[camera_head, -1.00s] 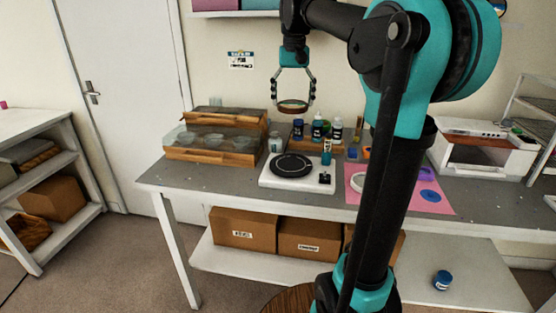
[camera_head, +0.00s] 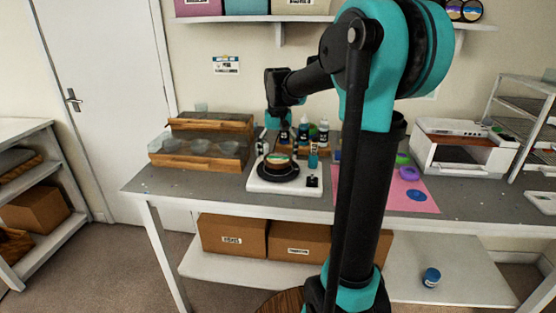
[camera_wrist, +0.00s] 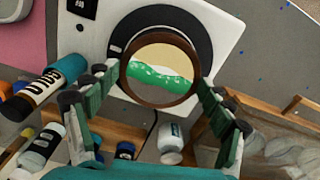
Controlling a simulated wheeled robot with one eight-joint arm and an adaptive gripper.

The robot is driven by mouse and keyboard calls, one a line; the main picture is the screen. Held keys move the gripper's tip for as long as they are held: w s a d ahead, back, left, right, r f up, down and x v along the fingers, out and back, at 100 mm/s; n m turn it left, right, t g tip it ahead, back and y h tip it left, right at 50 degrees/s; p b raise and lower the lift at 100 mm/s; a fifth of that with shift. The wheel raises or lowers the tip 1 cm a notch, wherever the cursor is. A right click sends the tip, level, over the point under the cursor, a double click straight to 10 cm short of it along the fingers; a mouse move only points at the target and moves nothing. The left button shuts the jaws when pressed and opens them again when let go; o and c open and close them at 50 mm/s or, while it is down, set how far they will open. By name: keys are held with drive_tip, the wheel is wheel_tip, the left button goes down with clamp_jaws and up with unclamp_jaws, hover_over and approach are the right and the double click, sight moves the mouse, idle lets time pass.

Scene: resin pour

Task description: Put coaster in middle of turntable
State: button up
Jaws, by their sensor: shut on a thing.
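The coaster is over the turntable's black disc (camera_head: 280,174), which stands on a white base (camera_head: 297,188). In the wrist view the black disc (camera_wrist: 196,28) shows beyond the coaster's far side. I cannot tell whether the coaster touches the disc.
Several bottles (camera_head: 303,130) stand close behind the turntable. A wooden-framed clear case (camera_head: 200,145) with bowls is to its left. A pink mat (camera_head: 420,196) with coloured pieces lies to its right. The grey table front (camera_head: 185,181) is mostly clear.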

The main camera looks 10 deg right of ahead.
sight(278, 158)
drive_tip(key=shift+f, duration=1)
drive_tip(key=shift+f, duration=0.1)
drive_tip(key=o, duration=1.1)
wheel_tip(278, 158, up, 12)
drive_tip(key=shift+r, duration=0.15)
